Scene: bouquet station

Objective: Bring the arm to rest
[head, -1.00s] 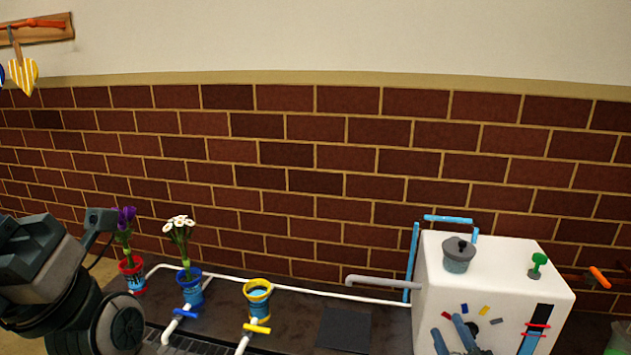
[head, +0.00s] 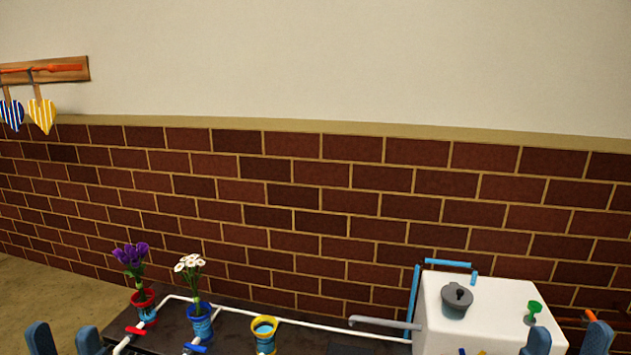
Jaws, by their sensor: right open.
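My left gripper (head: 64,341) shows at the bottom left edge, two blue fingers apart with nothing between them. My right gripper (head: 567,341) shows at the bottom right, its blue fingers also apart and empty, in front of the white box's right side. Only the finger ends show; the rest of both arms is below the picture. The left gripper is left of the flower pots and touches none of them.
A red pot (head: 143,303) holds purple flowers (head: 131,257), and a blue pot (head: 200,322) holds white flowers (head: 189,263). A yellow-rimmed pot (head: 265,336) holds no flowers. A white box (head: 490,315) stands right with a grey lidded pot (head: 457,296) on top. Pipes run between.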

